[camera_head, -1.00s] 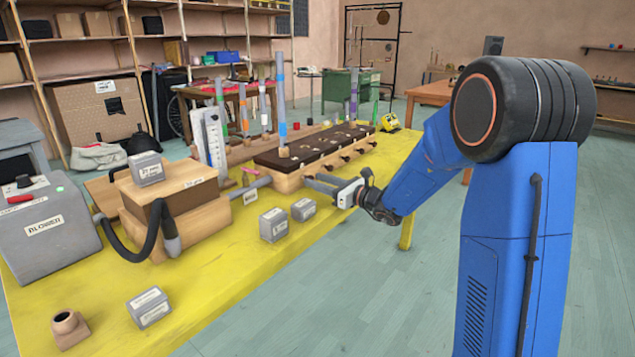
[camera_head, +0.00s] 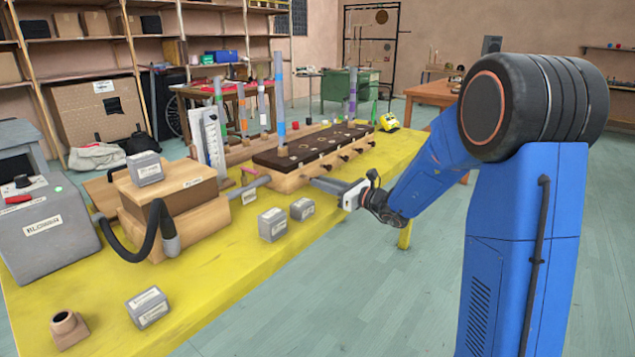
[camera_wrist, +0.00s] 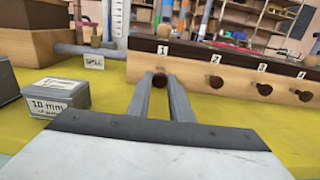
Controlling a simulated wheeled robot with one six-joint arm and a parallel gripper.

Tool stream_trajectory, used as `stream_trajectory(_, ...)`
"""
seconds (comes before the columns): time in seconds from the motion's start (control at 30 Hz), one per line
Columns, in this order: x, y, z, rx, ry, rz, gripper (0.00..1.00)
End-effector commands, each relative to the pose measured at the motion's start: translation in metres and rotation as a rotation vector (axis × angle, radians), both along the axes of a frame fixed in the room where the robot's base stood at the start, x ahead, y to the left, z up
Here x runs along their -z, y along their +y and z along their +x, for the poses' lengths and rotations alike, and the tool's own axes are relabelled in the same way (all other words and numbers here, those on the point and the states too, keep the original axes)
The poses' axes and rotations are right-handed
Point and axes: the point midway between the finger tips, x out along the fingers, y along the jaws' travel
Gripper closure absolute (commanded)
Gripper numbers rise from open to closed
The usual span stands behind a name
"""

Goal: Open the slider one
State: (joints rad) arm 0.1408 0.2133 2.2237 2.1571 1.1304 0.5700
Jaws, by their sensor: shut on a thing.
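The slider chest (camera_head: 285,183) is a long wooden box with a dark top, standing along the yellow bench. In the wrist view its front (camera_wrist: 238,78) carries dark round knobs under number labels. The slider one knob (camera_wrist: 159,81) is under label 1, at the near left end. My gripper (camera_wrist: 160,77) has one finger on each side of this knob and is shut on it. In the head view my gripper (camera_head: 313,182) reaches the chest's near end from the right; the knob is hidden there. How far slider one is out I cannot tell.
Two grey weight blocks (camera_head: 272,224) (camera_head: 302,209) stand left of my gripper; the wrist view shows a block marked 10 mm (camera_wrist: 56,97). A wooden bellows box (camera_head: 205,219) and grey blower (camera_head: 45,235) are further left. Open floor lies right of the bench.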

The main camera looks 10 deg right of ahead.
Motion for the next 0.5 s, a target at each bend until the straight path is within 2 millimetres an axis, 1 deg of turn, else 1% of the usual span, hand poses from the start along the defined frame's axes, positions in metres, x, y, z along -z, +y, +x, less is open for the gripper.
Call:
stream_trajectory(0.23,-0.0002,-0.0009,-0.0013,0.000,-0.001,0.001,1.00)
stream_trajectory(0.27,-0.0002,-0.0009,-0.0013,0.000,-0.001,0.001,0.78)
stream_trajectory(0.3,-0.0003,-0.0010,-0.0013,0.000,-0.001,0.001,0.69)
stream_trajectory(0.33,-0.0003,-0.0009,-0.0013,0.000,-0.001,0.001,0.63)
stream_trajectory(0.5,-0.0003,-0.0009,-0.0012,0.000,-0.001,0.001,0.63)
